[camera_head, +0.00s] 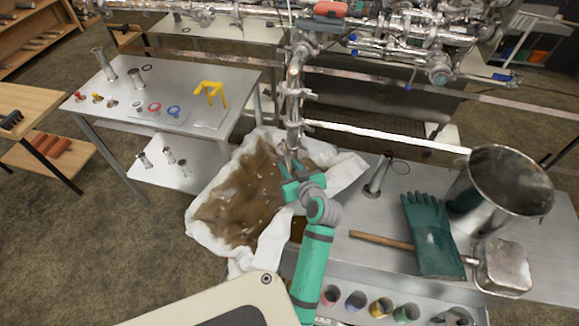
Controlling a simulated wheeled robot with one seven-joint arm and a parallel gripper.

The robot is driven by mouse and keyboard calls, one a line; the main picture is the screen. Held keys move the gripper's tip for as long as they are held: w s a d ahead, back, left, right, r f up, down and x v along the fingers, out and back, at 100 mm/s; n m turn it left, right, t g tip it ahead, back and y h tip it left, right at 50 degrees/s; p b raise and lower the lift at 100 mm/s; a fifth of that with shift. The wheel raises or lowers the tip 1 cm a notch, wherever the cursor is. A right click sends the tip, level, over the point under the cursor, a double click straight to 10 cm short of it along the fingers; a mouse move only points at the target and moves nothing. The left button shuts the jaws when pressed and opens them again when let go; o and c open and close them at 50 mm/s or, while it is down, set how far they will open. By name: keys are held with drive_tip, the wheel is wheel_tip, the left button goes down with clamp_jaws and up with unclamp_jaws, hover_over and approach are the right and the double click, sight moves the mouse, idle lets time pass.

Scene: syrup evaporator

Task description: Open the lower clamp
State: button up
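A shiny steel pipe (296,70) runs down at the centre of the head view. Clamp-like fittings sit around it, an upper one (295,92) and a lower one (294,125) with a small part sticking out to the right. My green arm reaches up from the bottom. My gripper (288,172) is at the pipe's bottom end, below the lower fitting. Its fingers are small and partly hidden, so I cannot tell whether they are open or touch the pipe. I cannot tell whether the lower clamp is closed.
A white cloth with brown contents (240,195) spreads below and left of the pipe. A steel table (215,75) with rings and a yellow stand (210,90) is at left. At right are a green glove (432,235), a steel pot (498,190) and a wooden-handled scoop (503,266).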

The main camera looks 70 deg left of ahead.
drive_tip(key=shift+d, duration=0.1)
drive_tip(key=v, duration=1)
drive_tip(key=shift+d+r, duration=0.25)
drive_tip(key=shift+c, duration=0.2)
drive_tip(key=c, duration=0.6)
drive_tip(key=shift+w+a, duration=0.15)
drive_tip(key=shift+a, duration=0.1)
clamp_jaws()
drive_tip(key=w+a+r+g+h, duration=0.2)
drive_tip(key=w+g+h, duration=0.1)
drive_tip(key=w+h, duration=0.15)
drive_tip(key=w+a+r+g+h, duration=0.2)
drive_tip(key=w+a+h, duration=0.1)
drive_tip(key=w, duration=0.3)
drive_tip(key=s+a+f, duration=0.5)
drive_tip(key=s+f, duration=0.2)
drive_tip(key=shift+s+f+m, duration=0.2)
drive_tip(key=shift+f+m, duration=0.05)
drive_tip(key=shift+m, duration=0.05)
